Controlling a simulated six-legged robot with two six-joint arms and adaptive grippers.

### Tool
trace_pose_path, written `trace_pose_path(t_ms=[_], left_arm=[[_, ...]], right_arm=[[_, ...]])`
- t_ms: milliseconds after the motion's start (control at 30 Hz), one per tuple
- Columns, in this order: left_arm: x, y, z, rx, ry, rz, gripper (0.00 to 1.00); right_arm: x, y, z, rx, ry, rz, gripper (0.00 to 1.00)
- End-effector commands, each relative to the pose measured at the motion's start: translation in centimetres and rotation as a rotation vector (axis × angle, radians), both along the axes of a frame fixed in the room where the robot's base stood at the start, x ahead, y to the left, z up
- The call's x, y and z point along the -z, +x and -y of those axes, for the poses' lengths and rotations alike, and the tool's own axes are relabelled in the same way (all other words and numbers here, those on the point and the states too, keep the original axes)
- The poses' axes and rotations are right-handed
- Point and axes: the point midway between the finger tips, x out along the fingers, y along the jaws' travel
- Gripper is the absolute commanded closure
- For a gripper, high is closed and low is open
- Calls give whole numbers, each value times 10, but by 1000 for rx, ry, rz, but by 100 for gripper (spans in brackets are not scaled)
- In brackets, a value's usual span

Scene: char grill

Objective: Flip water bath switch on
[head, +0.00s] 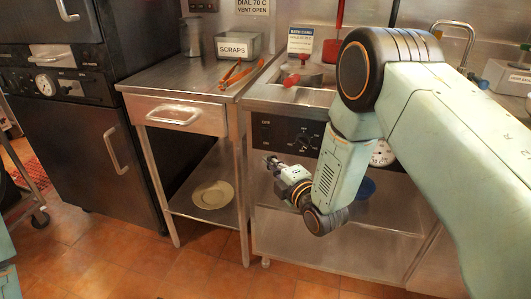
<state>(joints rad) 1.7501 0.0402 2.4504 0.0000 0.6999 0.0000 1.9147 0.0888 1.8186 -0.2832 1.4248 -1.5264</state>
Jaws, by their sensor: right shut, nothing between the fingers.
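The water bath (262,98) is a steel unit in the middle of the head view. Its dark front panel (268,128) carries a black knob (302,139) and small white marks; I cannot pick out the switch clearly. My right arm covers the right part of the panel. A round white dial (382,153) shows partly behind the arm. My right gripper (269,162) is shut and empty, just below the panel's left part. I cannot tell whether it touches the unit. My left gripper is not in view.
A steel table with a drawer (180,114) stands left of the bath, with orange tongs (240,74) and a scraps container (240,47) on top. A plate (212,195) lies on its lower shelf. Dark ovens (85,140) stand at far left. Tiled floor lies in front.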

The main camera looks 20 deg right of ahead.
Motion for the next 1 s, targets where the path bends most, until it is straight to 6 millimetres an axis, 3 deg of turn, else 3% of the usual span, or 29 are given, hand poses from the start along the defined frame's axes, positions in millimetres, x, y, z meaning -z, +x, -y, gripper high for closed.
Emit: trace_pose_path(t_ms=[200, 400, 1000], left_arm=[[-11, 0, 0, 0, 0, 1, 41], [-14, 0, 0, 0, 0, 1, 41], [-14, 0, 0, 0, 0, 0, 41]], right_arm=[[4, -39, 9, 4, 2, -6, 100], [6, -58, 13, 3, 1, -3, 100], [6, -62, 12, 3, 16, -4, 100]])
